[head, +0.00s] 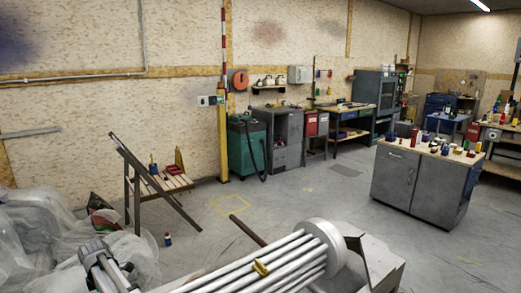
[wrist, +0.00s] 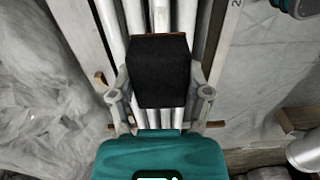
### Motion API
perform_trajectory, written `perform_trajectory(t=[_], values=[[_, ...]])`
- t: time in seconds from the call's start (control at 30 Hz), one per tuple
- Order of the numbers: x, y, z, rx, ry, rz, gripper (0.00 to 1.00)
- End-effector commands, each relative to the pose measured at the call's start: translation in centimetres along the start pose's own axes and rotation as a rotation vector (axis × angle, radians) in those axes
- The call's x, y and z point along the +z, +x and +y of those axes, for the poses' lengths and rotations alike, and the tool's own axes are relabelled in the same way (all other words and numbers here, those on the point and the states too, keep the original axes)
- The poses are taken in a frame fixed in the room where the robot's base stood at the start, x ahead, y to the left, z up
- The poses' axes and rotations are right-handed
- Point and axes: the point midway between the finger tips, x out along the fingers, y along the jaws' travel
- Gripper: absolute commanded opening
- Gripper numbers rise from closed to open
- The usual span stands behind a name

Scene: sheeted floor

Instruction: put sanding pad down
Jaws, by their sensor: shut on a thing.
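The sanding pad (wrist: 158,72) is a black block with a thin brown edge at its far end. It sits between the two grey fingers of my gripper (wrist: 158,84) in the wrist view, and the gripper is shut on it. Behind the pad, white tubes (wrist: 187,22) run away from me. The pad covers part of them, and I cannot tell whether it touches them. I cannot make out the pad in the head view.
In the head view, the bundle of white tubes (head: 285,262) lies at the front, with a small yellow thing (head: 261,268) on it. Clear plastic sheeting (head: 38,235) is heaped at left. A grey cabinet (head: 395,178) stands at right. Open floor (head: 300,205) lies between.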

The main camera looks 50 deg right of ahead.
Motion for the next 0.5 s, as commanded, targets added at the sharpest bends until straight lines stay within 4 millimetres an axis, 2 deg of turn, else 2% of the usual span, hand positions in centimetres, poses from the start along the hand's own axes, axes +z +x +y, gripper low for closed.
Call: perform_trajectory(t=[0.03,0.5], values=[[0.0,-1.8,0.0,0.0,0.0,0.0,0.25],[0.0,-9.7,0.0,0.0,0.0,0.0,0.25]])
